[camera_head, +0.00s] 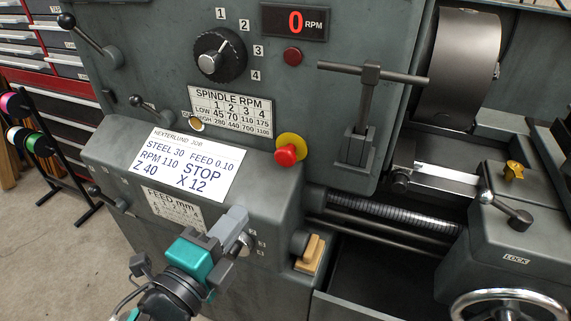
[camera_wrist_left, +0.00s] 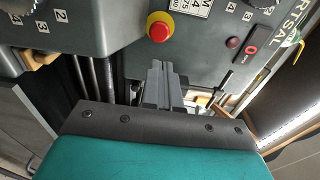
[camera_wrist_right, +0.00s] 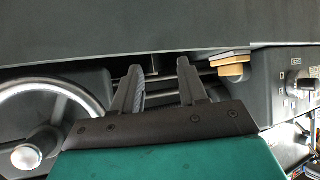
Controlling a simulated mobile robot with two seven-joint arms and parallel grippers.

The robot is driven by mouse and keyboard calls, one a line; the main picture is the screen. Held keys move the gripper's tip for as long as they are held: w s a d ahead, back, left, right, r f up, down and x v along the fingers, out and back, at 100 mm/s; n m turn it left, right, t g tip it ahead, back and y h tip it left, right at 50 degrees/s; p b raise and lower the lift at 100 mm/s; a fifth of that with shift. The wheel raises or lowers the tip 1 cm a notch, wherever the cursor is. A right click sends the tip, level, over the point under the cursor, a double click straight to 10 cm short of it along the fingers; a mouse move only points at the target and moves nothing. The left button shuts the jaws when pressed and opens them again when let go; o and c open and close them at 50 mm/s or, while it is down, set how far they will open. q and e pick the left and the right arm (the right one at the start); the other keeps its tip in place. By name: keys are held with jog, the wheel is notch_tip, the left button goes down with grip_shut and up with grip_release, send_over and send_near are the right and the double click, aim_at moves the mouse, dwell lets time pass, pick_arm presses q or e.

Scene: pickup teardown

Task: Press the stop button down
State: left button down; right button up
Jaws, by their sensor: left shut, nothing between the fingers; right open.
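The stop button is a red mushroom head (camera_head: 286,156) on a round yellow base, on the front of the grey lathe headstock. It also shows in the left wrist view as a red knob (camera_wrist_left: 158,31) on yellow. My left gripper (camera_head: 235,219) is below and left of it in the head view, in front of the lower control panel. Its fingers (camera_wrist_left: 166,66) are shut with nothing between them, and the button stands apart beyond their tips. My right gripper (camera_wrist_right: 158,65) shows only in its wrist view; its fingers are apart and empty.
A job card (camera_head: 184,165) reads STOP among its settings. The display (camera_head: 295,21) reads 0 RPM. A lever (camera_head: 366,90) stands right of the button. A handwheel (camera_head: 506,307) and carriage are at the lower right. A tool cabinet and spool rack are at left.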

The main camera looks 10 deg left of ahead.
pick_arm(q)
jog(key=shift+s, duration=0.1)
jog(key=p, duration=0.1)
send_near(283, 159)
jog(key=x, duration=0.6)
jog(key=shift+w+f, duration=0.1)
jog(key=shift+w, duration=0.3)
